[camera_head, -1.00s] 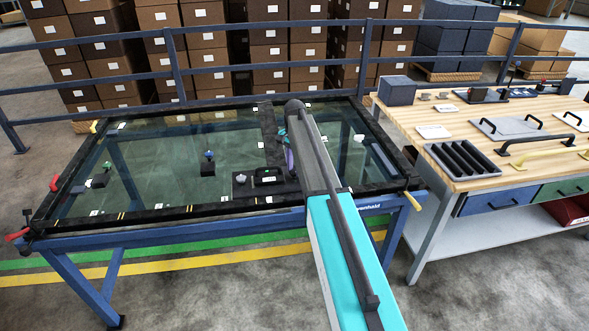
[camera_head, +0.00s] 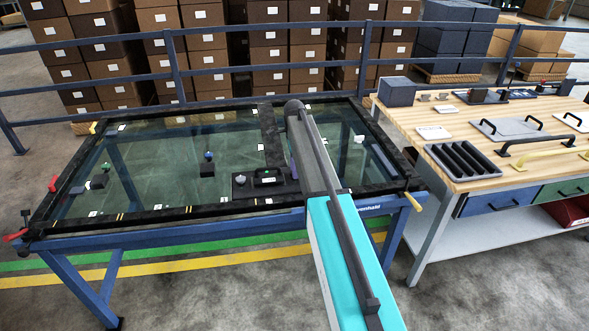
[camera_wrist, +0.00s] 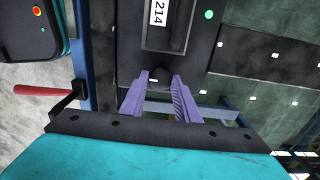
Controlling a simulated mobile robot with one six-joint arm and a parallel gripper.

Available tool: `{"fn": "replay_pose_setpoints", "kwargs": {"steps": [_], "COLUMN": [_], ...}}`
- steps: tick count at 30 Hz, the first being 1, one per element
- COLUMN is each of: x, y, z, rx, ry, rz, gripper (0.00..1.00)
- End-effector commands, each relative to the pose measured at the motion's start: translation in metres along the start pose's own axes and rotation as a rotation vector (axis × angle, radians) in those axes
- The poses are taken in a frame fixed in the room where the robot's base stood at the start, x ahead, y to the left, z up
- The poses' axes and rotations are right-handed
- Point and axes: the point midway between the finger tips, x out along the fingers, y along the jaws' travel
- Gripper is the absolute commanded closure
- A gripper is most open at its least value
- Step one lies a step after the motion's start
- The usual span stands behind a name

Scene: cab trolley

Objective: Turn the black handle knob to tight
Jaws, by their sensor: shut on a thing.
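In the wrist view, my gripper (camera_wrist: 161,77) has two purple fingers with a gap between them. Their tips close on the small dark knob (camera_wrist: 174,72) at the end of a black handle block (camera_wrist: 168,38) marked "214". The exact contact is hard to see against the dark surface.
The glass panel (camera_head: 150,165) rests on a blue stand. A wooden workbench (camera_head: 400,110) with trays and handles stands right. A blue railing runs behind.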

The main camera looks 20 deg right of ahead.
Motion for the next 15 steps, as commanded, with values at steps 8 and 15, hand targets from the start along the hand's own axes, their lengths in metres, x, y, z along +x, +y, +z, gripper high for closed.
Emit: {"fn": "replay_pose_setpoints", "kwargs": {"steps": [8, 15], "x": [-0.0003, -0.0003], "y": [0.0000, 0.0000], "z": [0.0006, 0.0003], "rx": [0.009, 0.008], "ry": [-0.002, -0.001], "rz": [0.000, 0.000], "gripper": [0.93, 0.52]}}
